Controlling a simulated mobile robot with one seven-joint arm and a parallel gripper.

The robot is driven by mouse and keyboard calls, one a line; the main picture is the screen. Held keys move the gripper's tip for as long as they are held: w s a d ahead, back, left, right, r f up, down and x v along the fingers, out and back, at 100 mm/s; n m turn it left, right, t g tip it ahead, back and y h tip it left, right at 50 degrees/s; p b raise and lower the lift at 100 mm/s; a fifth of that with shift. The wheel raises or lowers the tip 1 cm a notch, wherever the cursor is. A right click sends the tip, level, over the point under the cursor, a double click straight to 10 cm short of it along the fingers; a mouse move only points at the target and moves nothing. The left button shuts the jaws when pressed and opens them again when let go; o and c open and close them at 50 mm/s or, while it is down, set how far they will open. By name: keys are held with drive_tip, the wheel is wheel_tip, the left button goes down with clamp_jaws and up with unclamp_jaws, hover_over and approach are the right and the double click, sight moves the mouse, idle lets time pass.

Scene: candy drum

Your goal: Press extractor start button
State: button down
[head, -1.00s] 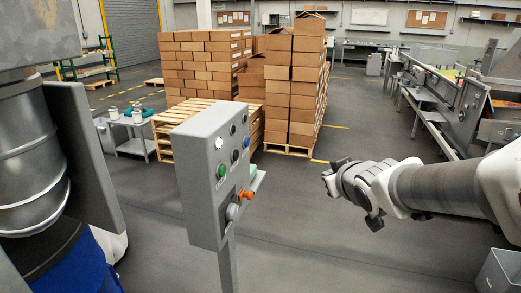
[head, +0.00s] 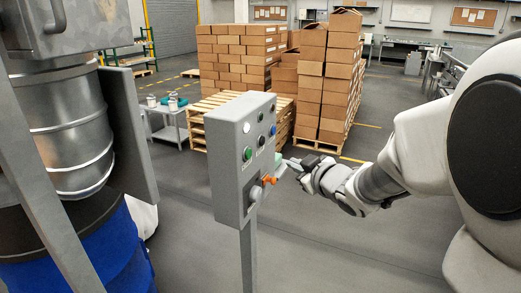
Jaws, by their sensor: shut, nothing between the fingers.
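A grey control box (head: 226,165) stands on a post in the middle of the head view. Its face carries a green button (head: 247,154), a white button (head: 246,128), a blue button (head: 273,130), dark buttons, an orange-red knob (head: 268,180) and a grey round knob (head: 254,195). The labels are too small to read, so I cannot tell which is the extractor start button. My gripper (head: 290,163) is shut and empty, just right of the box face, its fingers pointing left toward it. I cannot tell if it touches the small shelf beside the box.
A steel drum (head: 70,130) and a blue drum (head: 110,255) stand at the left. Stacked cartons (head: 327,80) on pallets stand behind the box. A small cart (head: 168,134) is at the back left. The floor right of the post is clear.

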sight(248, 154)
drive_tip(key=w+a+b, duration=0.1)
drive_tip(key=w+a, duration=0.2)
drive_tip(key=a, duration=0.5)
drive_tip(key=shift+b, duration=0.35)
drive_tip(key=shift+a, duration=0.15)
idle(1.8)
drive_tip(key=shift+w+a+b, duration=0.15)
drive_tip(key=shift+a+b, duration=0.15)
drive_tip(key=shift+a, duration=0.05)
drive_tip(key=shift+w+a, duration=0.1)
drive_tip(key=shift+a, duration=0.35)
idle(0.5)
idle(0.4)
drive_tip(key=shift+s+d, duration=0.25)
drive_tip(key=shift+d, duration=0.55)
